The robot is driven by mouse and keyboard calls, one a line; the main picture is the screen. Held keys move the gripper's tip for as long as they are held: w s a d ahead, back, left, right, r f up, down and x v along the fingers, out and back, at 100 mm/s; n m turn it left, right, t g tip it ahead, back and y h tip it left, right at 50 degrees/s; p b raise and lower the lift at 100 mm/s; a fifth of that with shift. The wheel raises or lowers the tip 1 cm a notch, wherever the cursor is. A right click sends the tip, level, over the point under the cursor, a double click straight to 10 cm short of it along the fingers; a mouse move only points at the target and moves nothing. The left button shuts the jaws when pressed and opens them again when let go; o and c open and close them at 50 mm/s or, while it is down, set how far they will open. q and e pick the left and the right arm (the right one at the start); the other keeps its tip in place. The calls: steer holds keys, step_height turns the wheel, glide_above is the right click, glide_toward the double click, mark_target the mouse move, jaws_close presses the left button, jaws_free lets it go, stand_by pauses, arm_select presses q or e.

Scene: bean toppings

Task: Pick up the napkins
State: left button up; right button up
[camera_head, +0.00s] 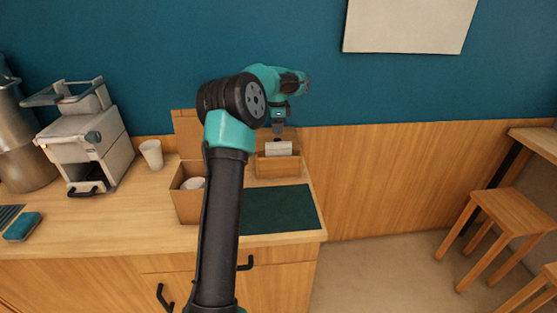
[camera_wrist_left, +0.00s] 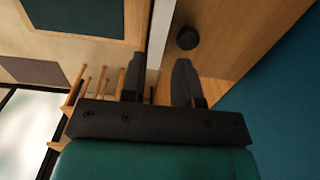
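The white napkins (camera_head: 279,148) stand upright in a wooden holder (camera_head: 278,166) at the back right of the counter. My left gripper (camera_head: 278,138) hangs over the holder, with its fingertips close to the napkins' top edge. In the left wrist view, the two dark fingers (camera_wrist_left: 158,80) are apart, so the gripper is open. A pale strip (camera_wrist_left: 161,35) shows beyond the gap; I cannot tell whether it is the napkins. Whether the fingers touch the napkins is not clear. My right gripper is not in view.
An open cardboard box (camera_head: 185,208) stands left of the holder, partly behind my left arm. A dark green mat (camera_head: 280,212) lies in front of the holder. A white cup (camera_head: 151,154) and a coffee machine (camera_head: 85,145) stand further left. Wooden stools (camera_head: 505,215) are at right.

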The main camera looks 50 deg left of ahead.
mark_target(278, 143)
arm_select(q)
steer(key=shift+f, duration=1.15)
steer(key=shift+f, duration=0.1)
steer(key=shift+w+d+f, duration=0.1)
steer(key=shift+f, duration=1.15)
steer(key=shift+w+d+f, duration=0.1)
steer(key=shift+f, duration=1.15)
steer(key=shift+c, duration=0.3)
jaws_close()
